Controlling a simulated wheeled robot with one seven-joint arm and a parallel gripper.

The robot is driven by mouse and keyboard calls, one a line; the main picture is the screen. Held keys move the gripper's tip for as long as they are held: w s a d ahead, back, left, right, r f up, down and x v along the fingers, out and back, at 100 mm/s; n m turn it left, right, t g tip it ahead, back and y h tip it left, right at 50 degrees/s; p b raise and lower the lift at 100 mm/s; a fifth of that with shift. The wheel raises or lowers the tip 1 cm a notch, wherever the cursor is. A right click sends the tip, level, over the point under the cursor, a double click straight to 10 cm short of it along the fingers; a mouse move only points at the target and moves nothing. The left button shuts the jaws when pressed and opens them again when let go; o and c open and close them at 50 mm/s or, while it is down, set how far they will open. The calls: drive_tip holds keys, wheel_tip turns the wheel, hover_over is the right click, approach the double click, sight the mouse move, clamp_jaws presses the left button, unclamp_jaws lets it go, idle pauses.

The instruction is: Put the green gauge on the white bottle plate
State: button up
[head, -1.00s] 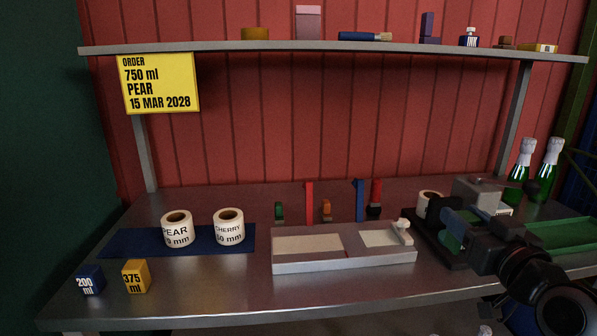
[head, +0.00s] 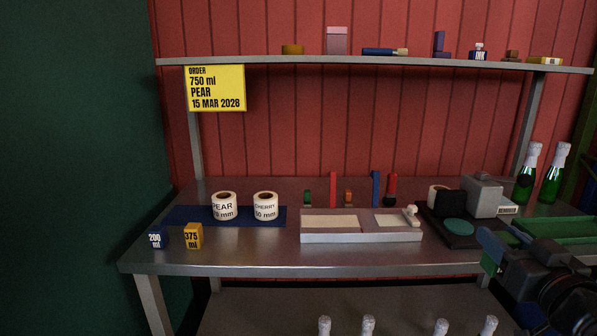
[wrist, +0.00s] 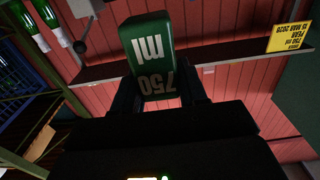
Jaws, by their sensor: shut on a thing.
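The green gauge (wrist: 150,45) is a block marked "750 ml", upside down in the wrist view. My gripper (wrist: 160,90) is shut on it, with a dark finger on each side. In the head view my dark arm and gripper end are at the lower right, in front of the bench's right part; the gauge is hard to make out there. A pale grey-white fixture (head: 360,237) lies on the bench, with a cream pad (head: 330,223) at left and a whitish pad (head: 390,220) with a small white knob at right. My gripper is apart from it, to its right.
A dark machine (head: 453,237) with a round green disc stands right of the fixture. A blue gauge (head: 158,238) and a yellow gauge (head: 193,236) sit front left. Label rolls (head: 224,206) stand on a blue mat. White-topped bottles (head: 368,326) stand below the bench.

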drive_tip(key=a+f, duration=0.4)
drive_tip(key=f, duration=0.5)
drive_tip(key=a+f, duration=0.4)
drive_tip(key=f, duration=0.5)
drive_tip(key=s+a+f, duration=0.1)
drive_tip(key=s+f, duration=0.4)
drive_tip(key=f, duration=0.3)
drive_tip(key=s+a+f, duration=0.2)
drive_tip(key=s+f, duration=0.3)
drive_tip(key=f, duration=0.4)
drive_tip(key=shift+a, duration=0.25)
